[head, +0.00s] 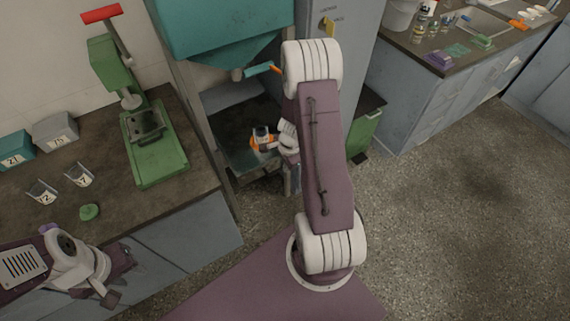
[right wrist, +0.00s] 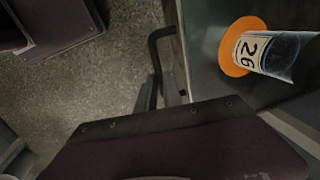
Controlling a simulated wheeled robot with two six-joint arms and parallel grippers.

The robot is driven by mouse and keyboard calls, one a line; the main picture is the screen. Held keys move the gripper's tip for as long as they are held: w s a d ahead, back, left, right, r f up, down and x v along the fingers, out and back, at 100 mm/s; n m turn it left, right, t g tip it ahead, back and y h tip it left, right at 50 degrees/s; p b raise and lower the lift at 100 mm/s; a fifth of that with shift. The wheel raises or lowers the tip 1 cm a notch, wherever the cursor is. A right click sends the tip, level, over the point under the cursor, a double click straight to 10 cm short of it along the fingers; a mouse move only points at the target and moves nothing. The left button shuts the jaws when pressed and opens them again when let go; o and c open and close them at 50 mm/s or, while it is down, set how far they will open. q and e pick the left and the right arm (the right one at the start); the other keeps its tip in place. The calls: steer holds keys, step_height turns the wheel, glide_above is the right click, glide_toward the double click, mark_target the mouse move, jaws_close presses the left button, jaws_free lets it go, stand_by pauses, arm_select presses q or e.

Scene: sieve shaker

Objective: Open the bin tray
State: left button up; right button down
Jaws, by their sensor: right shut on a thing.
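The bin tray (head: 240,156) is a dark, shallow tray low under the teal hopper, and it shows in the right wrist view (right wrist: 208,60). A beaker labelled 26 (right wrist: 262,52) with an orange base stands in it; it also shows in the head view (head: 262,134). The tray's black bar handle (right wrist: 154,48) is at its front edge. My right gripper (right wrist: 165,92) is shut on this handle; in the head view my right arm hides much of it. My left gripper (head: 122,280) is empty with its fingers apart, at the lower left by the bench.
The teal hopper (head: 225,30) hangs above the tray. A sink counter is at the upper right. The floor at the right is clear.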

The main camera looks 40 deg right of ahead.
steer(key=shift+w, duration=0.1)
steer(key=c, duration=1.5)
jaws_free()
steer(key=r+p, duration=0.2)
steer(key=r, duration=0.1)
steer(key=s+r+p, duration=0.1)
steer(key=r+p, duration=0.1)
steer(key=r, duration=0.1)
steer(key=r+p, duration=0.2)
steer(key=r, duration=0.1)
steer(key=shift+s+a, duration=0.1)
steer(key=shift+s, duration=0.3)
